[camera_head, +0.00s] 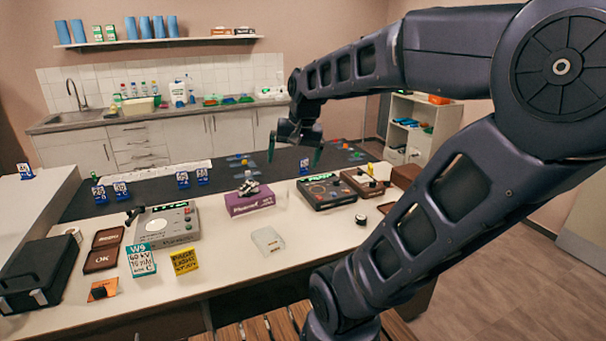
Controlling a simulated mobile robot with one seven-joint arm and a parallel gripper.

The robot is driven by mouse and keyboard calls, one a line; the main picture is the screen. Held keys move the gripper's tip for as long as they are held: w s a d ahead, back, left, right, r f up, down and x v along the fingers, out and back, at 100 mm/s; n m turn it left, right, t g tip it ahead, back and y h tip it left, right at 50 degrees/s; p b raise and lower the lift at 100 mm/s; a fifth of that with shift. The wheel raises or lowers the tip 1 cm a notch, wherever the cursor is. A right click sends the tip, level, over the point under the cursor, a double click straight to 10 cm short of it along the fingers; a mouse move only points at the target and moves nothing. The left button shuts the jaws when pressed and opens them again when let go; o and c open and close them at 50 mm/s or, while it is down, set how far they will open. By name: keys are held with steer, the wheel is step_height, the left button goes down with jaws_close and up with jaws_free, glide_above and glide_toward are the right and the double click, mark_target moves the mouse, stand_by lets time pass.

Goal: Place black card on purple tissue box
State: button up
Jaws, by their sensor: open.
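The purple tissue box (250,203) stands on the white table, near the middle of the picture. A small dark and pale thing (249,187) shows on top of it, with a yellowish bit above. It is too small to tell whether this is the black card, tissue or both. I cannot make out a black card for sure elsewhere. My gripper (295,154) is open, its two dark fingers apart and pointing down. In the picture it is above and right of the box, over the dark strip at the back, and nothing shows between the fingers.
Grey and black devices (163,224) (327,191) stand left and right of the box. A clear flat case (268,240) lies in front of it. A black case (38,272), brown boxes and teal and yellow signs (184,261) fill the left. The table's front middle is mostly clear.

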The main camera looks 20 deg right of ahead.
steer(key=s+f+n+h, duration=0.1)
steer(key=s+f+n, duration=0.1)
steer(key=s, duration=0.4)
steer(key=shift+s+n+t, duration=0.4)
steer(key=shift+n, duration=0.5)
